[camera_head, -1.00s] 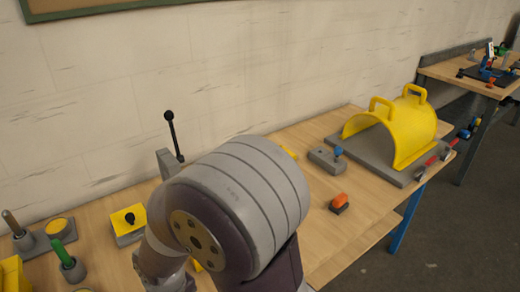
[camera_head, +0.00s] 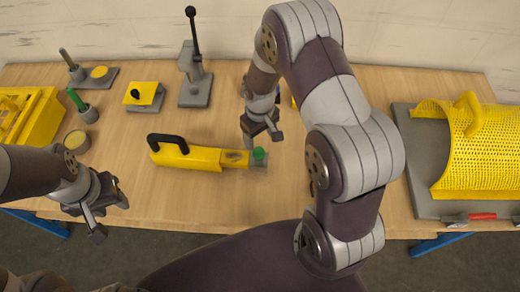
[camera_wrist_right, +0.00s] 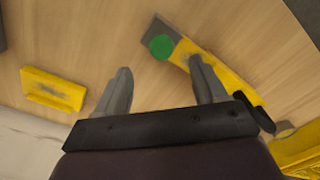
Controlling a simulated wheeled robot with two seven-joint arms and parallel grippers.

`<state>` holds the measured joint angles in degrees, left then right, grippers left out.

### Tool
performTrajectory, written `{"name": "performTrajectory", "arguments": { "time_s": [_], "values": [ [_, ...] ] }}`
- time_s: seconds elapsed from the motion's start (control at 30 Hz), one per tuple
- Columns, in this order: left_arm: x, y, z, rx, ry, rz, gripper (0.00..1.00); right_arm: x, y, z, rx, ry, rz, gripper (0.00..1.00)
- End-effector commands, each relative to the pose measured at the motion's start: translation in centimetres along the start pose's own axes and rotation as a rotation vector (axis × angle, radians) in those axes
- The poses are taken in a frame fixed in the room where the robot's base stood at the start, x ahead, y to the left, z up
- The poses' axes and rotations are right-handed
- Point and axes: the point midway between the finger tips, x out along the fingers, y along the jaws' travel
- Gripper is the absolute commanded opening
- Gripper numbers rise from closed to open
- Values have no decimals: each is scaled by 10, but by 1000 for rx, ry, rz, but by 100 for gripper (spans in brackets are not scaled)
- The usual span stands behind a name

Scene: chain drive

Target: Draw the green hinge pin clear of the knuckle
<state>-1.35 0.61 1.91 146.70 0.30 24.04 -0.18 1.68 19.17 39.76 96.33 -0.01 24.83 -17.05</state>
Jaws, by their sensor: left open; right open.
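The green hinge pin (camera_head: 259,153) shows as a round green head at the right end of a yellow piece with a black handle (camera_head: 184,153). It stands at the small grey knuckle (camera_head: 260,166); how deep it sits I cannot tell. In the right wrist view the green pin (camera_wrist_right: 161,47) lies beyond the fingertips, between their lines. My right gripper (camera_head: 264,140) is open, empty and just above and near the pin, apart from it. My left gripper (camera_head: 108,212) is open and empty over the table's front left edge, far from the pin.
A grey lever stand (camera_head: 194,88) stands behind the yellow piece. A green-handled tool in a grey holder (camera_head: 88,114), a round tin (camera_head: 76,140) and a yellow crate (camera_head: 38,118) are at left. A yellow mesh guard (camera_head: 480,150) is at right. The front middle table is clear.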

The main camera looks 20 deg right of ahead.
Motion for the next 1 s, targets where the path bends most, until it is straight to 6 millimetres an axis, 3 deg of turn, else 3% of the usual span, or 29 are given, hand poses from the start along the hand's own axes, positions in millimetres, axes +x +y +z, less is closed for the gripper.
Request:
{"name": "performTrajectory", "arguments": {
  "time_s": [0.2, 0.4, 0.53, 0.8, 0.87, 1.0],
  "values": [
    [-13, 0, -2, 0, 1, 0, 43, 52, -1, 1, 0, -4, -1, 71],
    [-19, 0, -2, -1, 1, 0, 43, 89, 0, 0, 0, -2, -1, 71],
    [-20, 0, -3, 0, 0, 0, 43, 101, 0, 0, 0, 1, 0, 71],
    [-20, 0, -2, 0, 0, 0, 43, 104, 0, -1, 0, 2, 1, 71],
    [-20, 0, -2, 0, 0, 0, 43, 104, 0, -1, 0, 2, 1, 55],
    [-20, 0, -2, 0, 0, 0, 43, 104, 0, 0, 0, 2, 0, 9]
  ]
}}
